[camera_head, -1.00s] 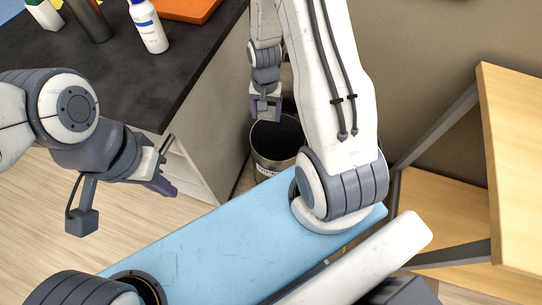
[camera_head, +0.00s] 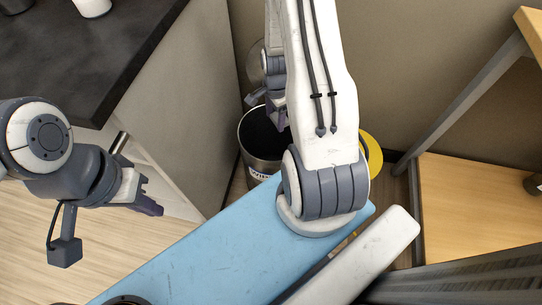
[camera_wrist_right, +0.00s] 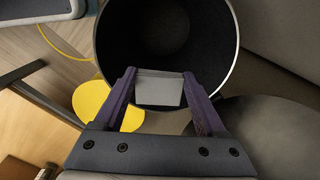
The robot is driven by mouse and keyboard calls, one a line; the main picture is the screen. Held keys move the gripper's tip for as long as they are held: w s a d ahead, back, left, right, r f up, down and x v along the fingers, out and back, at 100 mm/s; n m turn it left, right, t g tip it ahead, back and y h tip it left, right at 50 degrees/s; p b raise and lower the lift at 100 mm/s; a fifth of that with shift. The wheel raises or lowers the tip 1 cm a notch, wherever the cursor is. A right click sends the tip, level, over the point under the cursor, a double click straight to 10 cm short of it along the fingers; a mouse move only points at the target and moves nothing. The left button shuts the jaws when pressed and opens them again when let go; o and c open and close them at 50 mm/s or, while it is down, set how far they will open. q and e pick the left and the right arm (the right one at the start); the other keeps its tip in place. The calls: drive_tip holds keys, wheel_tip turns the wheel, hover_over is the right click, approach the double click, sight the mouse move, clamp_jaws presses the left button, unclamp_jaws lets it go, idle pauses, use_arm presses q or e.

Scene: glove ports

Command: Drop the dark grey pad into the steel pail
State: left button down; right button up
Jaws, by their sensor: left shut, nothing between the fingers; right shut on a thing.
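The steel pail (camera_head: 250,148) stands on the floor beside the counter in the head view, partly hidden behind my right arm. Its open, dark mouth fills the upper middle of the right wrist view (camera_wrist_right: 226,70). My right gripper (camera_wrist_right: 160,88) is shut on the dark grey pad (camera_wrist_right: 159,90), which looks light grey in this view. The pad is held at the near edge of the pail's mouth as the wrist camera sees it; its height over the rim is hard to tell. In the head view my right gripper (camera_head: 277,115) is mostly hidden by my arm. My left gripper (camera_head: 150,197) is shut and empty, left of the pail.
A dark-topped counter (camera_head: 95,50) stands at the left, its side close to the pail. A yellow round thing (camera_head: 371,155) lies right of the pail. A wooden shelf unit (camera_head: 465,205) stands at the right. A wall is behind the pail.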

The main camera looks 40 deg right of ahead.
wheel_tip(320, 180, down, 5)
drive_tip(key=b, duration=0.4)
drive_tip(key=shift+w+a+f+b, duration=0.1)
drive_tip(key=shift+a+b, duration=0.05)
drive_tip(key=shift+b, duration=0.15)
drive_tip(key=o, duration=1.2)
drive_tip(key=shift+o, duration=0.2)
wheel_tip(320, 180, up, 10)
drive_tip(key=p, duration=0.4)
drive_tip(key=shift+r, duration=0.25)
